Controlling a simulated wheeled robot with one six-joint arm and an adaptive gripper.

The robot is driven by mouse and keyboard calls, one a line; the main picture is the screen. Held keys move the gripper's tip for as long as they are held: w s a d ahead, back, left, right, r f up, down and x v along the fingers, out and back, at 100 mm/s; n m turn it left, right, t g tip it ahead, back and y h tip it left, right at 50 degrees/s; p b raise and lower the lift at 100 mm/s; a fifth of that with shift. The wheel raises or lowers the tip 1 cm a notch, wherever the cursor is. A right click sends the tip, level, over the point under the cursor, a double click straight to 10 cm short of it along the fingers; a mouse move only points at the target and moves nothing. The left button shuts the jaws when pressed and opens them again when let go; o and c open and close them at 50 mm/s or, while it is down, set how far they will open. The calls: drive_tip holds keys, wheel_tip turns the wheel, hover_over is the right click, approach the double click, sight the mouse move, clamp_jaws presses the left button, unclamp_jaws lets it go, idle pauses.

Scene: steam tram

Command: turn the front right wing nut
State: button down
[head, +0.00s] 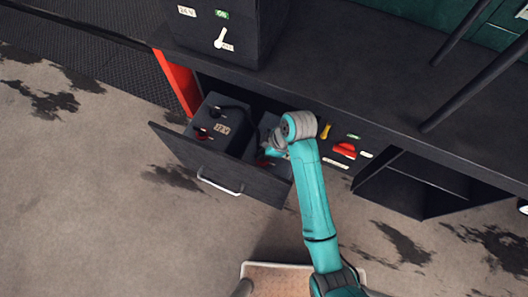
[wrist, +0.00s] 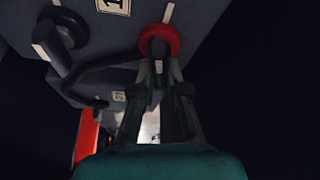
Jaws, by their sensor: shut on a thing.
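An open drawer (head: 178,150) holds two dark battery boxes. The left box (head: 222,122) shows a red terminal (head: 201,133) and a black terminal (head: 216,111). The right box (head: 268,124) is mostly hidden by my arm. My gripper (head: 268,152) reaches down over its front end, beside a bit of red. In the wrist view a red ring-shaped terminal (wrist: 159,38) sits at the tips of my gripper (wrist: 158,68). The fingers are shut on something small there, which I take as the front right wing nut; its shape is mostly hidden. A black terminal (wrist: 62,38) lies to the left.
A black cable (wrist: 105,68) runs near the terminals. The drawer front has a metal handle (head: 219,182). A dark bench top (head: 345,85) overhangs the drawer, with a switch box (head: 222,30) on it. An open compartment (head: 425,185) is at right.

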idle(0.3)
drive_tip(key=c, duration=1.2)
unclamp_jaws()
drive_tip(key=shift+v, duration=3.75)
